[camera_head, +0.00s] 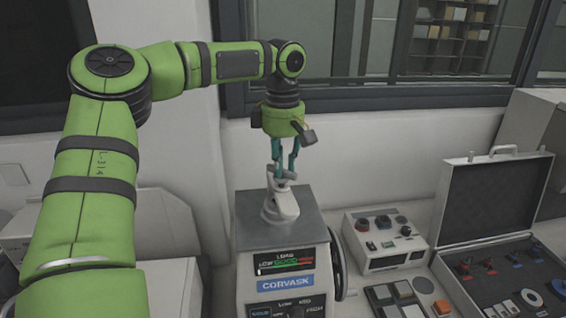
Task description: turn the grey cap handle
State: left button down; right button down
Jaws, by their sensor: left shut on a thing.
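The mounting press (290,282) is a grey box with a dark display and a CORVASK label, standing at the lower middle. On its top sits a light grey cap (281,205) with a handle (280,184) at its upper end. My left gripper (281,175) points down from above with its teal fingers shut on the cap handle. The fingers cover part of the handle. My right gripper is not in view.
A small control box (385,240) with knobs stands right of the press. An open case (495,205) with coloured parts lies further right. Sample blocks (405,290) sit in front of the control box. A window and wall are behind.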

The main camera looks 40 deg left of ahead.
pick_arm(q)
jog(key=shift+m, duration=0.3)
jog(key=m, duration=0.6)
jog(key=shift+d+r, duration=0.1)
jog(key=shift+r, duration=0.05)
jog(key=m, duration=0.7)
jog(key=shift+d+m, duration=0.1)
jog(key=shift+m, duration=0.3)
jog(key=m, duration=0.6)
jog(key=shift+s, duration=0.15)
jog(key=m, duration=0.5)
jog(key=shift+r, duration=0.1)
jog(key=shift+m, duration=0.3)
